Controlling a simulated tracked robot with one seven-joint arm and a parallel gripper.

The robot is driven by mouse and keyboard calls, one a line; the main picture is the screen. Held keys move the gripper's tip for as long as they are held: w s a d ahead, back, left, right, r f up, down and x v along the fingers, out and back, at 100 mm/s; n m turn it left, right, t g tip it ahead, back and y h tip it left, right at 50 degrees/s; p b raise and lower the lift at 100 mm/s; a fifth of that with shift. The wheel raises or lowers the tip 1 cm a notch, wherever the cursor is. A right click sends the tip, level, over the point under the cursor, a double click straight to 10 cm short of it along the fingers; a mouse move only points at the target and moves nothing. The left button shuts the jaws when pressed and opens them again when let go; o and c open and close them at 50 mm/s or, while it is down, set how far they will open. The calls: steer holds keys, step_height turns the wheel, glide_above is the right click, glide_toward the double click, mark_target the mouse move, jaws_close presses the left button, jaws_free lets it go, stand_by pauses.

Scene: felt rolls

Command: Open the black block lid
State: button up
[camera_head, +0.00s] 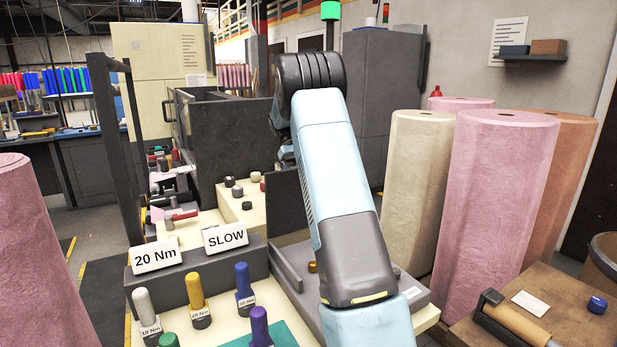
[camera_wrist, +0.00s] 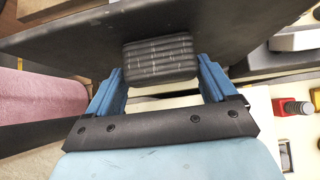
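In the wrist view, a black ribbed block (camera_wrist: 160,58) sits against the edge of a wide dark panel (camera_wrist: 70,38). My gripper (camera_wrist: 160,75) has one blue finger on each side of the block, with no clear gap between fingers and block. The fingertips' far ends are partly hidden by it. In the head view, my pale blue arm covers the gripper and the block. A dark upright panel (camera_head: 286,205) shows behind the arm, above a grey base; I cannot tell whether it is the same panel.
Signs reading "20 Nm" (camera_head: 155,254) and "SLOW" (camera_head: 225,237) stand left of my arm. Several coloured handles, including a yellow one (camera_head: 195,292), stand in front of them. Pink (camera_head: 496,190) and cream (camera_head: 416,180) felt rolls stand right. A wooden table (camera_head: 560,300) is at lower right.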

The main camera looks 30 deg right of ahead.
steer(key=shift+o, duration=1.4)
steer(key=shift+a, duration=0.1)
steer(key=s+r, duration=0.1)
steer(key=r, duration=0.1)
steer(key=s+r, duration=0.1)
steer(key=r, duration=0.1)
steer(key=s+a+r, duration=0.1)
steer(key=r, duration=0.2)
steer(key=shift+s, duration=0.15)
steer(key=shift+s+a+r, duration=0.15)
steer(key=shift+s+r, duration=0.45)
steer(key=shift+r, duration=0.25)
steer(key=s+a+r, duration=0.2)
steer(key=s+r, duration=0.2)
steer(key=s, duration=0.5)
steer(key=shift+a, duration=0.15)
